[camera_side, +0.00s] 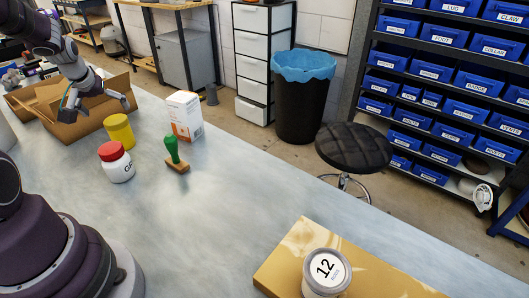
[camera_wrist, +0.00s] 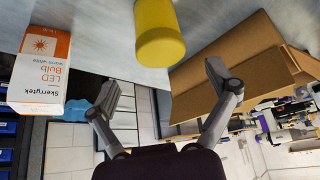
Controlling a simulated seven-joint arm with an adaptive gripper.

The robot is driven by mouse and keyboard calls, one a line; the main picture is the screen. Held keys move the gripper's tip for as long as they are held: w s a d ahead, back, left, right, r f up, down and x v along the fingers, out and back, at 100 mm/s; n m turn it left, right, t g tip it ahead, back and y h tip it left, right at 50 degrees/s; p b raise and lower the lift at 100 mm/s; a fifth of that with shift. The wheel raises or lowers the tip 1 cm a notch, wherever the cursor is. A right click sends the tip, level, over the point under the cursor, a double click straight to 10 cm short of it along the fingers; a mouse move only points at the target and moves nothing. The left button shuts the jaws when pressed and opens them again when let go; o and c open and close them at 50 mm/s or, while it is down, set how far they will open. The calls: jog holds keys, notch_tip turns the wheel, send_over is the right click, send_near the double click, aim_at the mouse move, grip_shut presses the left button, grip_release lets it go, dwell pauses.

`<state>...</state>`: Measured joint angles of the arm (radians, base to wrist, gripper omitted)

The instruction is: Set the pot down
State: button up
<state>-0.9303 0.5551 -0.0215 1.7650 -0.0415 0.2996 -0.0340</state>
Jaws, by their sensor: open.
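A pot (camera_side: 326,268) with a round label reading 12 on its lid stands on a gold-patterned board or box at the front of the bench in the side view. Another white pot (camera_side: 117,165) with a red lid stands upright on the bench at left. My gripper (camera_side: 96,101) is far from the pot marked 12, above the open cardboard box at the far left. In the wrist view my gripper (camera_wrist: 162,82) has its fingers wide apart with nothing between them. The pot marked 12 is not in the wrist view.
A yellow cylinder (camera_side: 119,131), a bulb carton (camera_side: 186,117) and a green-handled stamp (camera_side: 173,151) stand near the red-lidded pot. The open cardboard box (camera_side: 85,122) lies beyond them; its flap (camera_wrist: 235,80) shows close to my fingers. The middle of the bench is clear.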

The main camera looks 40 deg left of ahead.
jog(key=w+d+r+m+t+h, duration=0.1)
jog(key=d+r+m, duration=0.1)
jog(key=d+r, duration=0.4)
jog(key=d+r+m+t+h, duration=0.15)
jog(key=d+r, duration=0.25)
jog(key=d, duration=0.5)
jog(key=s+d+m+h, duration=0.1)
jog(key=s+d+m, duration=0.2)
jog(key=d, duration=0.4)
jog(key=s+d+m+h, duration=0.1)
jog(key=s+d+m, duration=0.2)
jog(key=d, duration=0.4)
jog(key=shift+s+d+r+m, duration=0.15)
jog(key=shift+s+d+m, duration=0.05)
jog(key=shift+m, duration=0.65)
